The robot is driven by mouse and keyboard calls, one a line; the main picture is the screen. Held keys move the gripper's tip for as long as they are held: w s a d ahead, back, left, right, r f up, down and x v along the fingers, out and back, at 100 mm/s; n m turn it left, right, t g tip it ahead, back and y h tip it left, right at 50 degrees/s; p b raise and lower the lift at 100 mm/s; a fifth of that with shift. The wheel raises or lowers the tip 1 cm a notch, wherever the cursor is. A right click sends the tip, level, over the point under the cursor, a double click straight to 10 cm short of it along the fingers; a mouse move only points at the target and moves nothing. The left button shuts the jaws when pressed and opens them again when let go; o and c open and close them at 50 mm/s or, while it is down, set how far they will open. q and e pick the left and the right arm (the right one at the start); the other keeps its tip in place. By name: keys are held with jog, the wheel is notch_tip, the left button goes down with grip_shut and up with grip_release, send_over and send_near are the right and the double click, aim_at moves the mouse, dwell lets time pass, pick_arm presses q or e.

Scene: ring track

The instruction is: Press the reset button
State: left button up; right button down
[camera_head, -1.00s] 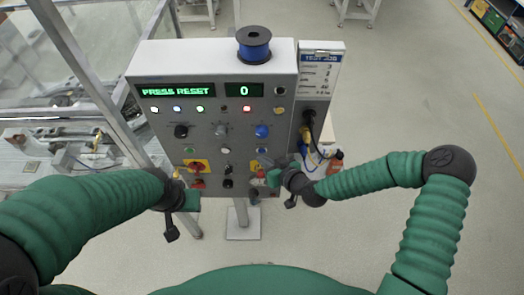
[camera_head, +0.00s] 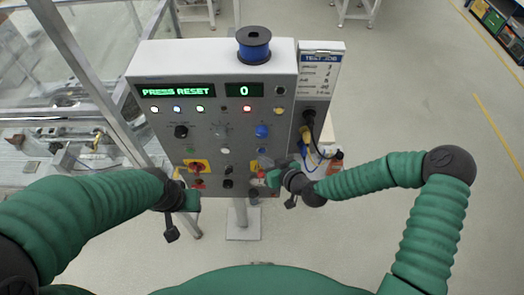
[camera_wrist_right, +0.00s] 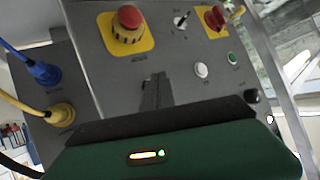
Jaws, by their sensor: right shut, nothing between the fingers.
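The grey control panel (camera_head: 150,120) carries a green display (camera_head: 175,91) reading PRESS RESET and a second display showing 0. I cannot read the button labels, so I cannot tell which is reset. A white button (camera_head: 225,150) sits mid-panel and also shows in the wrist view (camera_wrist_right: 201,69), beside a green button (camera_wrist_right: 232,58). My right gripper (camera_head: 268,165) is shut and empty at the panel's lower right; in the wrist view its dark fingers (camera_wrist_right: 157,82) point at the panel face. Contact is unclear, and the gripper hides what lies behind it. My left gripper (camera_head: 184,190) is by the lower left; its jaws are unclear.
A red mushroom button (camera_wrist_right: 128,17) on yellow and a red rotary switch (camera_wrist_right: 215,18) are near my right fingers. Blue (camera_wrist_right: 45,73) and yellow plugs (camera_wrist_right: 60,114) stick out beside the panel. A blue spool (camera_head: 254,45) stands on top. A metal post (camera_head: 95,85) rises at left.

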dwell(0.7)
jog(key=shift+w, duration=0.4)
jog(key=shift+w+r, duration=0.1)
jog(key=shift+w, duration=0.3)
dwell(0.7)
jog(key=shift+s, duration=0.85)
jog(key=shift+s, duration=0.1)
jog(key=s, duration=0.4)
jog(key=shift+s, duration=0.4)
